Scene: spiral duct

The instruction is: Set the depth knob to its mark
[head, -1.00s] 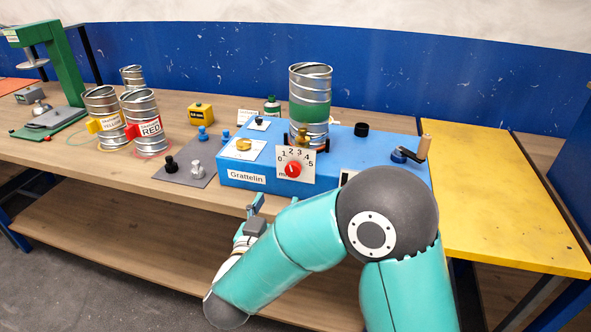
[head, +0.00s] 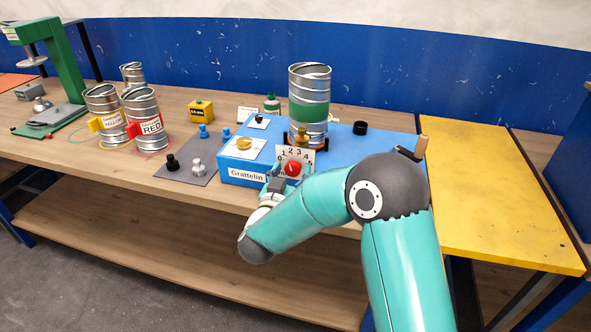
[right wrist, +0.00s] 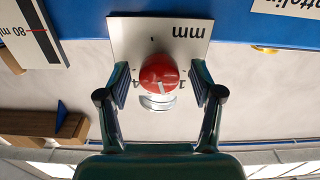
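The depth knob (head: 292,168) is red and sits on a white dial plate (head: 308,157), with numbers and "mm", on the front of the blue Grattelin machine (head: 350,155). My right gripper (head: 283,177) is at the front of the dial and hides its lower part. In the right wrist view, the knob (right wrist: 158,73) lies between the two spread fingers of my right gripper (right wrist: 160,84), with a gap on each side. A pale pointer line shows on the knob. I cannot tell which mark it meets. My left gripper is out of view.
A metal duct (head: 309,105) with a green band stands on the machine. To its left are a grey mat (head: 187,160) with small knobs and the yellow and red labelled cans (head: 147,122). The yellow tabletop (head: 490,195) at right is clear.

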